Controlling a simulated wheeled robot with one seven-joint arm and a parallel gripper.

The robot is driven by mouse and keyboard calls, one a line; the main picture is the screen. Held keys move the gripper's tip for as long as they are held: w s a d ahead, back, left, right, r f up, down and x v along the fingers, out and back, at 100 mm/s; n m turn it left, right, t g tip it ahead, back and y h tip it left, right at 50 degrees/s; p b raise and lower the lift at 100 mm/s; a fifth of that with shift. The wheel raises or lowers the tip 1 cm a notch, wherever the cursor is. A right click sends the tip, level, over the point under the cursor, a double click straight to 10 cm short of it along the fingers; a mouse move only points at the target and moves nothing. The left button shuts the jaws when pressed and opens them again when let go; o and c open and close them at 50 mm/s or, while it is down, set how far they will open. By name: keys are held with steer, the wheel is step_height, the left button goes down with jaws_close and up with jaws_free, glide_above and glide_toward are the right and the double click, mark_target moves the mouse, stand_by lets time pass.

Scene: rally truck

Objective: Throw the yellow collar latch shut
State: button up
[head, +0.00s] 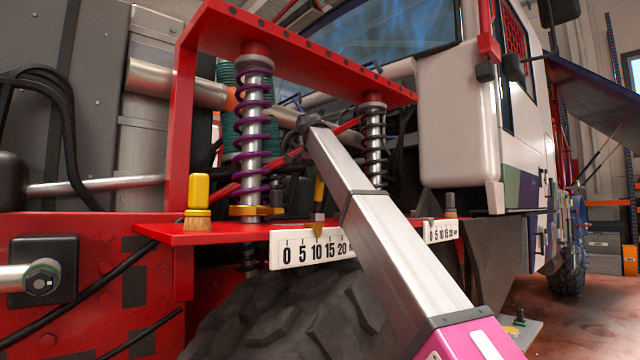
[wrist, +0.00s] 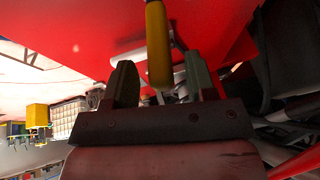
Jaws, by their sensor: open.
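In the head view a yellow collar (head: 252,211) sits around the foot of the purple coil spring on the red shelf. A yellow lever (head: 319,192) with a dark lower end stands upright to its right. In the wrist view a rounded yellow handle (wrist: 158,45), which looks like this lever, reaches down from the top edge. My gripper (wrist: 162,80) is open, with a dark finger on each side of the handle's end. I cannot tell whether either finger touches it. In the head view I cannot make out the gripper behind my silver arm.
A yellow-handled brush (head: 198,198) stands on the red shelf (head: 225,234) at left. A white number plate (head: 300,250) is on the shelf's front edge. A second, dark spring (head: 376,150) stands behind my arm. The red frame (head: 180,130) encloses the springs, with a tyre (head: 290,320) below.

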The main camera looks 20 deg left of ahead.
mark_target(319, 193)
steer(key=shift+x, duration=1.3)
jaws_close()
